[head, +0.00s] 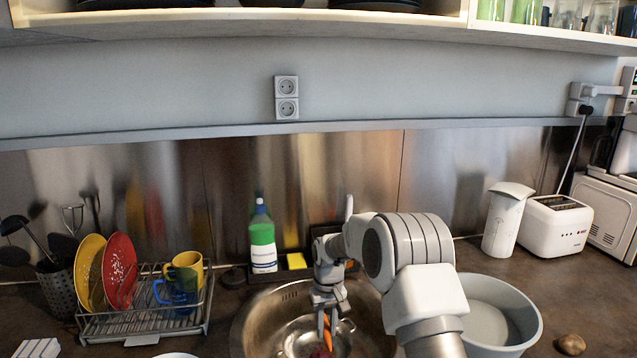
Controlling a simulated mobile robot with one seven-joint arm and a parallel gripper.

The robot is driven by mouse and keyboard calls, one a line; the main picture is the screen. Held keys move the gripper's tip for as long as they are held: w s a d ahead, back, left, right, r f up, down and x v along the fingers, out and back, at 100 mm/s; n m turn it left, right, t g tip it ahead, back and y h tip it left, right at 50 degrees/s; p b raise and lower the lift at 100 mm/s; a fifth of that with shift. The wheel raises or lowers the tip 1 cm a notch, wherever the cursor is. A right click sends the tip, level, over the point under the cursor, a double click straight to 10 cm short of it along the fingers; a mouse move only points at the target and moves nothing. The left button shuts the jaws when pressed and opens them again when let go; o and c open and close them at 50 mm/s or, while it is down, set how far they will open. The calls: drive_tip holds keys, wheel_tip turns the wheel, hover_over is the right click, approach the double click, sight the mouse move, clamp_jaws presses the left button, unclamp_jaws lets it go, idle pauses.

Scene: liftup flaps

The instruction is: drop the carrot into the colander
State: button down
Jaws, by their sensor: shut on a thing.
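My gripper (328,300) points down over the sink, shut on an orange carrot (327,335). The carrot hangs roughly upright below the fingers. A round metal bowl that looks like the colander (292,338) sits in the sink, under and around the carrot in this view. Something dark red (320,353) shows at its lower part, cut off by the picture edge. I cannot tell whether the carrot's lower end is inside the bowl or above it. My arm hides the right part of the sink.
The steel sink (243,322) has a dish rack (140,325) with plates and mugs to its left. A green bottle (262,240) and yellow sponge (296,261) stand behind. A grey basin (530,318) and a brown potato-like item (571,344) are at right.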

sight(326, 341)
drive_tip(key=shift+f+b, duration=1.2)
drive_tip(key=shift+f, duration=1.2)
drive_tip(key=c, duration=0.6)
unclamp_jaws()
drive_tip(key=shift+c, duration=0.2)
wheel_tip(326, 341, up, 18)
drive_tip(key=p, duration=0.1)
drive_tip(key=shift+d+f+p, duration=0.15)
drive_tip(key=shift+f+p, duration=0.1)
drive_tip(key=shift+p, duration=0.1)
